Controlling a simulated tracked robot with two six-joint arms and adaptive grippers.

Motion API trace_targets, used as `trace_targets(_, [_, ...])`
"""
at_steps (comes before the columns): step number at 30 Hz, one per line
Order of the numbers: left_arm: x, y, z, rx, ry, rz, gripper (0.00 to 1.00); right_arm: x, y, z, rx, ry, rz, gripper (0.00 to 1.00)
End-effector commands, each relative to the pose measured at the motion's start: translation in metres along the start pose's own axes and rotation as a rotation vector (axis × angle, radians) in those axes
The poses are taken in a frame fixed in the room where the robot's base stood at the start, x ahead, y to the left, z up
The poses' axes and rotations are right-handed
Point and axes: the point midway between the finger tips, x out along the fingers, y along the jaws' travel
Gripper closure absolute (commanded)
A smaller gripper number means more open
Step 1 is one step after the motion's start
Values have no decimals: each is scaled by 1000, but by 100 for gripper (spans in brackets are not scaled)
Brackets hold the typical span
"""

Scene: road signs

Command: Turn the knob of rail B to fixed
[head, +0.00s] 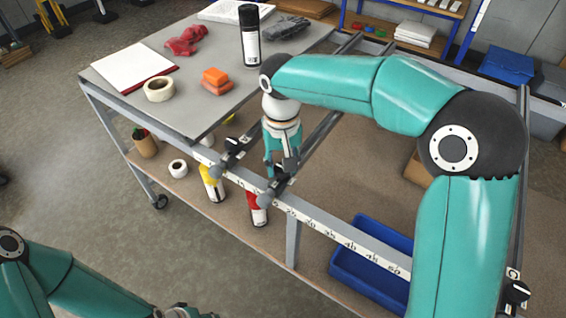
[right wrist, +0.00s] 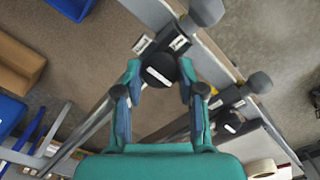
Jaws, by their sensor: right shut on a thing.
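My right gripper (head: 284,168) reaches down to the middle rail clamp (head: 277,186) on the front beam of the sign bench. In the right wrist view its fingers (right wrist: 160,72) are shut on a round black knob (right wrist: 158,76). Another clamp with a black knob (head: 233,144) is to the left, and one (head: 516,292) is at the far right. My left gripper is out of view.
A numbered scale (head: 345,240) runs along the front beam. A blue bin (head: 372,255) and cans stand on the lower shelf.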

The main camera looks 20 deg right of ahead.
Motion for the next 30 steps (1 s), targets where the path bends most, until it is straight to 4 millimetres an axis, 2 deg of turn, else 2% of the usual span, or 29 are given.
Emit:
trace_targets(13, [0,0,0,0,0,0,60,-2,2,-2,16,8,1,96])
trace_targets(14, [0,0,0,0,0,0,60,-2,2,-2,16,8,1,60])
trace_targets(18, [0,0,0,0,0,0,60,-2,1,-2,15,6,0,36])
trace_targets(30, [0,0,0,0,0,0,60,-4,0,-1,13,4,-1,36])
